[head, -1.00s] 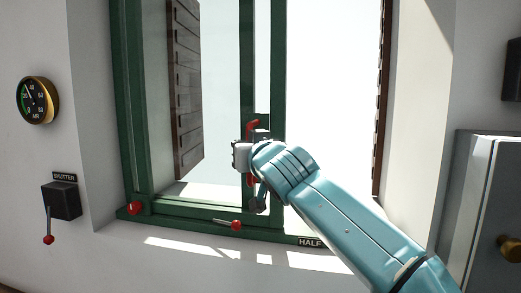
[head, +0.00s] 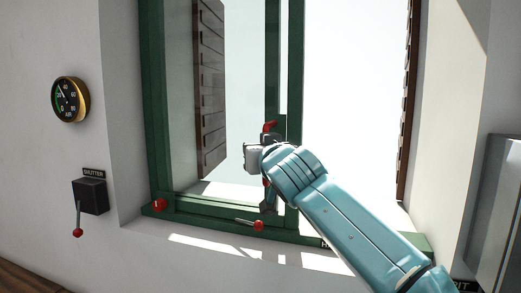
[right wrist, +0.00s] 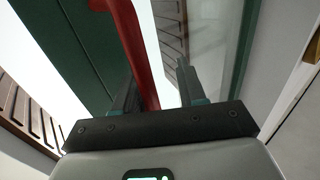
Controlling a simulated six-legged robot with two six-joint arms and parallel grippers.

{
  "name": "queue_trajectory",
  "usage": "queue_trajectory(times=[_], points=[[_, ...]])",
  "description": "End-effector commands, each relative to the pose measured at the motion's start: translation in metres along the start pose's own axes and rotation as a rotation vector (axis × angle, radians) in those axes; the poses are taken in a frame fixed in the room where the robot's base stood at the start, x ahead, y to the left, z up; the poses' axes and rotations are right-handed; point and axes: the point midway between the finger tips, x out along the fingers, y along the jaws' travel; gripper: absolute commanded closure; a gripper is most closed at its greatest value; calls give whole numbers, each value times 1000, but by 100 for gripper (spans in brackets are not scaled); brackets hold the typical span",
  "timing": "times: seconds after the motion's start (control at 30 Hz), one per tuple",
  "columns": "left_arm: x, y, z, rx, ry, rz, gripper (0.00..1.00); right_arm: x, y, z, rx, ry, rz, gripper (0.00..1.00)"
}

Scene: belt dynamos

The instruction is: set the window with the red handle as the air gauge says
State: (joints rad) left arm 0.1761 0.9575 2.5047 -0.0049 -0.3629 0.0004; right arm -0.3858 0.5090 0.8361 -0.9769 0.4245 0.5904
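The window (head: 297,60) has a green frame and a green-framed pane. Its red handle (head: 270,126) is on the pane's right upright, partly hidden by my right gripper (head: 252,157). In the right wrist view the red handle (right wrist: 137,50) passes between the two fingers of my right gripper (right wrist: 158,90). It is close to the left finger, and a gap shows to the right finger, so the gripper looks open around it. The round air gauge (head: 70,99) hangs on the left wall; its needle points up-left, too small to read exactly. My left gripper is out of view.
A black shutter box (head: 89,197) with a red-tipped lever is below the gauge. A red knob (head: 159,205) and a red-ended lever (head: 258,225) sit on the lower frame. A sill label is mostly hidden by my arm. A grey cabinet (head: 502,210) stands at right.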

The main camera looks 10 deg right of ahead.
Motion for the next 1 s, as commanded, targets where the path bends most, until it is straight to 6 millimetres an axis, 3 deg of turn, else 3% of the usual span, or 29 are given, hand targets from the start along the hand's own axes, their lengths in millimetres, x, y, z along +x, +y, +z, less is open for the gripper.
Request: queue_trajectory(times=[0.23, 0.5, 0.7, 0.83, 1.0], points=[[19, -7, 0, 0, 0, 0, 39, -20, 1, 3, 1, 7, 1, 60], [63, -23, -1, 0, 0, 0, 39, -91, 0, 5, 2, 8, -2, 60], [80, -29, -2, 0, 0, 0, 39, -136, -2, 3, 1, 4, -3, 60], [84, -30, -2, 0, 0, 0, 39, -154, -2, 2, -1, 2, -2, 60], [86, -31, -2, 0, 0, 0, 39, -163, -2, 0, -2, 0, 0, 60]])
